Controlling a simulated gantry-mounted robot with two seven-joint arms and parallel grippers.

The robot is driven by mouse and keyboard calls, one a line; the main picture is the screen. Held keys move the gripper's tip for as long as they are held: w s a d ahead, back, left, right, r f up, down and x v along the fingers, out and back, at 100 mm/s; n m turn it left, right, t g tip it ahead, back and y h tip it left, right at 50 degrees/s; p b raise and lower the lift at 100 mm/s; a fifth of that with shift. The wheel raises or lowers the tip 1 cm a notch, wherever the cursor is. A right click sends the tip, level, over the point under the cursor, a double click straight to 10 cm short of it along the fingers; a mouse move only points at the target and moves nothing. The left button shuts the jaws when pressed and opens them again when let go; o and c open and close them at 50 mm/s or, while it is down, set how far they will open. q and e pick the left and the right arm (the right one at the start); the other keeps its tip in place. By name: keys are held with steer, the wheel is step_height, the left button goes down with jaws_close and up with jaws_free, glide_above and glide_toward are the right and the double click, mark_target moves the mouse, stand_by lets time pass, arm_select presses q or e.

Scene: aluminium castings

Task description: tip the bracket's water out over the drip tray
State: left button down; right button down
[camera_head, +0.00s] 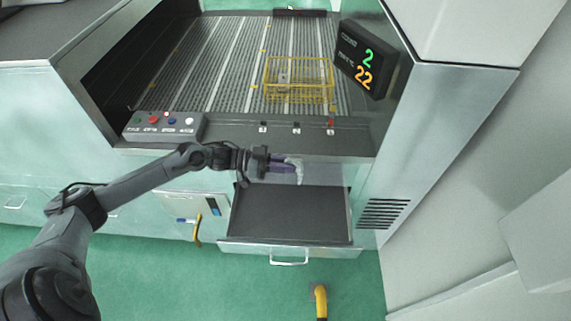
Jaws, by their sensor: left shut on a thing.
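My left gripper (283,165) reaches in from the left and is shut on a small pale metal bracket (299,171). It holds the bracket in front of the machine, above the back part of the drip tray (290,239). The tray is a dark, shallow, pulled-out drawer with a pale front and a handle. The bracket looks upright and narrow; whether water is in it is too small to tell. My right gripper is not in view.
A yellow wire basket (299,98) with a small grey part inside stands on the ribbed conveyor (215,70). A button panel (164,126) and a black display (366,62) flank it. A yellow post (320,300) stands on the green floor in front.

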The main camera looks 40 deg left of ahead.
arm_select(q)
steer(key=shift+r+p, duration=0.3)
steer(key=shift+p, duration=0.2)
steer(key=g+y+p, duration=0.4)
steer(key=y+p, duration=0.1)
steer(key=p, duration=0.3)
steer(key=g+y+p, duration=0.4)
steer(key=y+p, duration=0.1)
steer(key=p, duration=0.4)
steer(key=shift+w+d+r+g+y, duration=0.1)
steer(key=shift+d+r+g+y, duration=0.1)
steer(key=shift+g+y, duration=0.1)
steer(key=shift+f+g+y+p, duration=0.25)
steer(key=shift+g+y+p, duration=0.45)
steer(key=shift+p, duration=0.15)
steer(key=shift+a+f+g+y, duration=0.2)
steer(key=shift+f+g+y, duration=0.1)
steer(key=shift+y, duration=0.1)
